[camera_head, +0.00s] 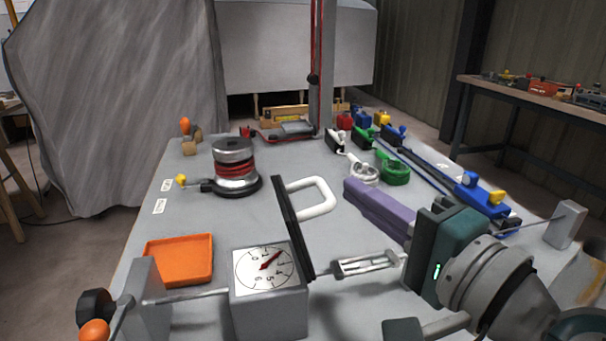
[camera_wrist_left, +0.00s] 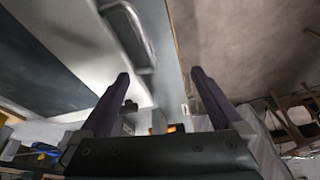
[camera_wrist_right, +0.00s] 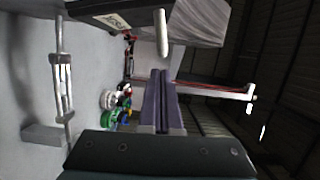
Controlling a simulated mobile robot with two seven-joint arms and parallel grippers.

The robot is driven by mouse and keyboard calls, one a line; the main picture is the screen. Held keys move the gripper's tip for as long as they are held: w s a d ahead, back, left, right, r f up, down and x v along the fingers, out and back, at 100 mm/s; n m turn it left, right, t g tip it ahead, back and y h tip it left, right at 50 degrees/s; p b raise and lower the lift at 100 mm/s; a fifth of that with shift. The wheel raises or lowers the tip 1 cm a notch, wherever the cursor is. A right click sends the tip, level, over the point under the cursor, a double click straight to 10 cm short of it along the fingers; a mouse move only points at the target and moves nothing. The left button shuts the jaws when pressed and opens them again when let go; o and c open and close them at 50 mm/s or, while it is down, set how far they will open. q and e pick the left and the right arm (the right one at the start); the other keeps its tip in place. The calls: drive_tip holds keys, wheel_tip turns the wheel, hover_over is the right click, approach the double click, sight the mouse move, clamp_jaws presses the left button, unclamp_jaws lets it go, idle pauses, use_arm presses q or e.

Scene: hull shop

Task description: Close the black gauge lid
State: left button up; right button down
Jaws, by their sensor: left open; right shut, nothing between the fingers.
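The gauge (camera_head: 268,296) is a grey box with a white dial (camera_head: 264,268) and a red needle. Its black lid (camera_head: 293,228) stands open, roughly upright, at the right side of the box. A white U-shaped handle (camera_head: 318,198) sticks out from the lid's right face; it also shows near the top of the right wrist view (camera_wrist_right: 162,34). My right gripper (camera_head: 352,190) has its purple fingers shut and empty, to the right of the lid and apart from it. My left gripper (camera_wrist_left: 160,78) is open and empty in the left wrist view; it is not visible in the head view.
A rod with a slotted metal piece (camera_head: 365,264) lies right of the gauge. An orange tray (camera_head: 180,260) is to its left. A red-wound spool (camera_head: 235,168) stands behind. Green and white clamps (camera_head: 394,172) and blue-yellow tools (camera_head: 482,193) lie at the right.

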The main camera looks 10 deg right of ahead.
use_arm(q)
drive_tip(key=shift+r, duration=0.1)
use_arm(e)
drive_tip(key=shift+a, duration=0.45)
use_arm(q)
drive_tip(key=shift+r, duration=0.1)
